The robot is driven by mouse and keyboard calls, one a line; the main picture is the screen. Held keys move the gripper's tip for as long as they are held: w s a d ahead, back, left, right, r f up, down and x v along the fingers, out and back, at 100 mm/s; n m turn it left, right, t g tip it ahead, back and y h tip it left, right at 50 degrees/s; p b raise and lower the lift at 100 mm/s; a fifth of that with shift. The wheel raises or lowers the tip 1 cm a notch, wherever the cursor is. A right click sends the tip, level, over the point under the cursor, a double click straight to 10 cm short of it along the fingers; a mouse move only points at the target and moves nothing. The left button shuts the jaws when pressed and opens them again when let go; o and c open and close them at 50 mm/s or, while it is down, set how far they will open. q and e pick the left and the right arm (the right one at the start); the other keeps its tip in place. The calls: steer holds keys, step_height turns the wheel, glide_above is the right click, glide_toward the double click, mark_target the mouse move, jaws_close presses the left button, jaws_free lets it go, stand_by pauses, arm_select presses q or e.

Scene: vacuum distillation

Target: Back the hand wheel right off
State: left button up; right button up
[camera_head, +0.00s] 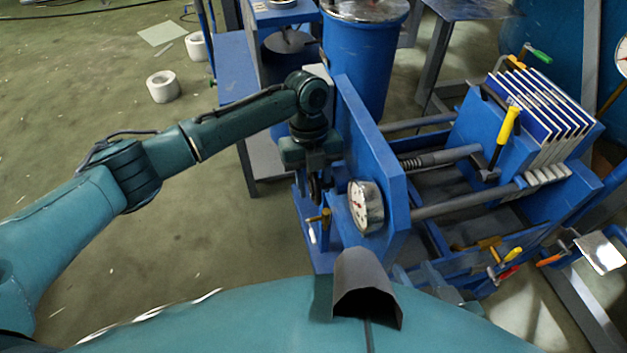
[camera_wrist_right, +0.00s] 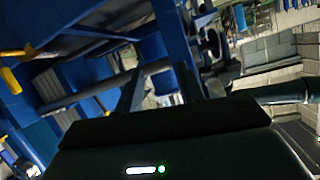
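The filter-press-like blue machine (camera_head: 395,185) stands at centre right, with a thick upright blue end plate. My left gripper (camera_head: 315,190) points down at the left side of this plate. A small dark part shows at its fingers, but I cannot tell whether this is the hand wheel or the fingers themselves. Whether the gripper is open or shut is not clear. In the right wrist view, a dark round wheel-like shape (camera_wrist_right: 214,43) shows beside blue frame parts; it may be the hand wheel. My right gripper's fingers show in neither view.
A round gauge (camera_head: 366,206) sits on the near side of the end plate, close to a small brass valve (camera_head: 322,217). White plates (camera_head: 545,110) and a yellow-handled lever (camera_head: 507,127) are at right. A blue drum (camera_head: 362,60) stands behind. Open floor lies at left, with white rolls (camera_head: 163,87).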

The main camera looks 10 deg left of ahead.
arm_select(q)
steer(key=v, duration=1.3)
steer(key=shift+p, duration=0.45)
